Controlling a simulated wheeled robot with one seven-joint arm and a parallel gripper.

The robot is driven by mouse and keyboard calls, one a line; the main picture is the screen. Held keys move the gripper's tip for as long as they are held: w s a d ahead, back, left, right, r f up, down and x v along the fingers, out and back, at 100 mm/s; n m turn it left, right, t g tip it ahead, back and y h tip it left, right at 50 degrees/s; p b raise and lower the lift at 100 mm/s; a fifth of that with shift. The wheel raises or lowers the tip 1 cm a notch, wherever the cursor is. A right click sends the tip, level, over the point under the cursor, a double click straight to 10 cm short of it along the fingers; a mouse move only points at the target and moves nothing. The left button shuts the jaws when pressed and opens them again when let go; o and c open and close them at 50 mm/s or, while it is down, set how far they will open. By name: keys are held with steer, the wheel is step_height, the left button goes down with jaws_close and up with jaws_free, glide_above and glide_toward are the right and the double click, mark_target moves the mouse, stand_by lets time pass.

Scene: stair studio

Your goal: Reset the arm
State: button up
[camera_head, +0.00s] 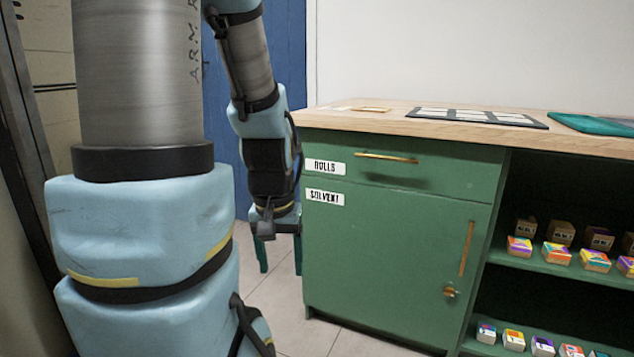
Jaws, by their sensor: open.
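My arm fills the left side of the head view, with a large grey and light blue section close to the camera. Its far part hangs down beside the left end of the green cabinet (400,250). My gripper (268,232) is at the bottom of that part, pointing down, small and dark in the picture. It is open, and I see nothing held in it.
The cabinet has a drawer (420,165) labelled ROLLS and a door labelled SOLVENT, both shut. Its wooden top (380,122) bears a dark-edged sheet (470,117) and a teal tray (590,125). Shelves at right hold small boxes (557,253). Floor shows in front.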

step_height(320, 180, up, 31)
steer(key=p, duration=2.9)
steer(key=shift+r+p, duration=0.2)
steer(key=shift+p, duration=0.1)
